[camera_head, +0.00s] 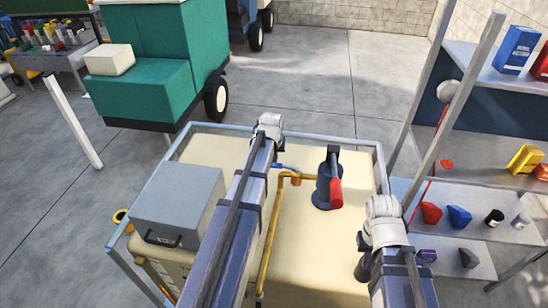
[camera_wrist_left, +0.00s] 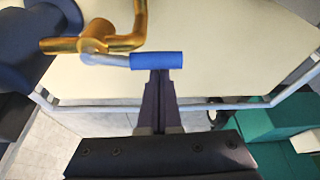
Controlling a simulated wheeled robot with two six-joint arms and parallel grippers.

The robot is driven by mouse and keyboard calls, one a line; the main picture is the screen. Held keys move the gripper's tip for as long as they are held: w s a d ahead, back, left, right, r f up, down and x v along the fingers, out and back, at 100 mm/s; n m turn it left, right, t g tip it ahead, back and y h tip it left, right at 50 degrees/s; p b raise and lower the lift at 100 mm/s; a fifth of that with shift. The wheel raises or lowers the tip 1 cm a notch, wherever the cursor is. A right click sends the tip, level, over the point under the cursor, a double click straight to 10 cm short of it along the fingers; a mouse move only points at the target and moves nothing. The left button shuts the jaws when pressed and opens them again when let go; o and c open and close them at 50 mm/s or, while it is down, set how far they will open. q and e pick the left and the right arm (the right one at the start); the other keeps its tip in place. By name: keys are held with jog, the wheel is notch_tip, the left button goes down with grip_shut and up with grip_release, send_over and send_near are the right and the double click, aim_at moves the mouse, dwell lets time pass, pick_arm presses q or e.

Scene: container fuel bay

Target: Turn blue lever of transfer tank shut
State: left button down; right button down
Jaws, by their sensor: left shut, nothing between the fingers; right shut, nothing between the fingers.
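The cream transfer tank (camera_head: 318,250) carries a brass pipe (camera_head: 269,235) with a valve. The blue lever (camera_head: 287,168) sits at this valve, partly hidden by my left arm. In the left wrist view the lever's blue grip (camera_wrist_left: 157,60) lies sideways, pointing right from the brass valve (camera_wrist_left: 95,42). My left gripper (camera_wrist_left: 158,76) is shut with nothing between its fingers. Its fingertips are at the edge of the blue grip; whether they touch cannot be told. In the head view its fingers are hidden.
A dark pump with a red handle (camera_head: 336,192) stands on the tank, right of the lever. A grey box (camera_head: 180,205) sits at the left. A pale rail (camera_head: 330,137) borders the tank. Shelves (camera_head: 460,205) stand at right, a green cart (camera_head: 150,90) behind left.

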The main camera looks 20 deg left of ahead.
pick_arm(q)
jog(key=shift+s, duration=0.2)
jog(key=s+d+n+g+y, duration=0.2)
jog(key=s+d+n, duration=0.5)
jog(key=d+n, duration=0.2)
jog(key=shift+d+n+g, duration=0.3)
jog(key=shift+n+g, duration=0.1)
jog(key=shift+n, duration=0.7)
dwell(0.5)
